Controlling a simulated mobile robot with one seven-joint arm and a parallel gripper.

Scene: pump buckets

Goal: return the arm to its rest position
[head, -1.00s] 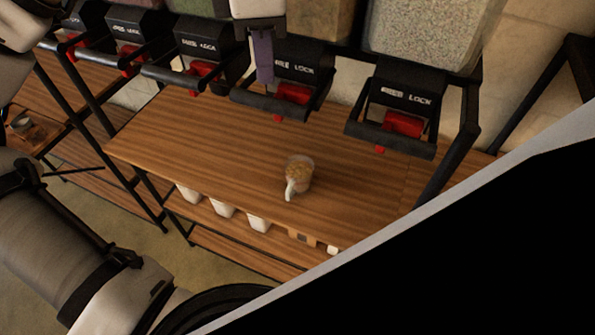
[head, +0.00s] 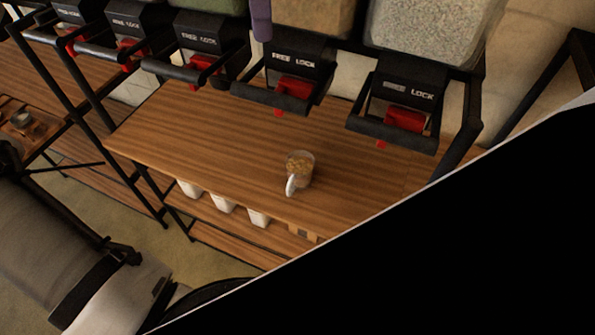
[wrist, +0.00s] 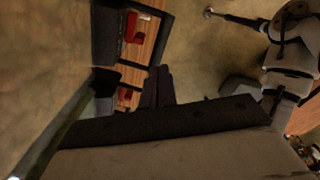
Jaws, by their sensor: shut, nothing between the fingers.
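My gripper (head: 261,24) shows only as a narrow dark purple tip at the top edge of the head view, in front of the dispensers and well above the table. In the wrist view its dark fingers (wrist: 156,86) lie together, shut and empty. A clear cup with a pale handle (head: 299,170) stands upright on the wooden table (head: 210,145), holding brownish pieces. The gripper is apart from the cup.
A row of black dispensers with red parts (head: 405,117) lines the back, under bins such as one of pale grains (head: 425,30). White containers (head: 222,203) sit on a shelf below the table. A large black shape covers the lower right.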

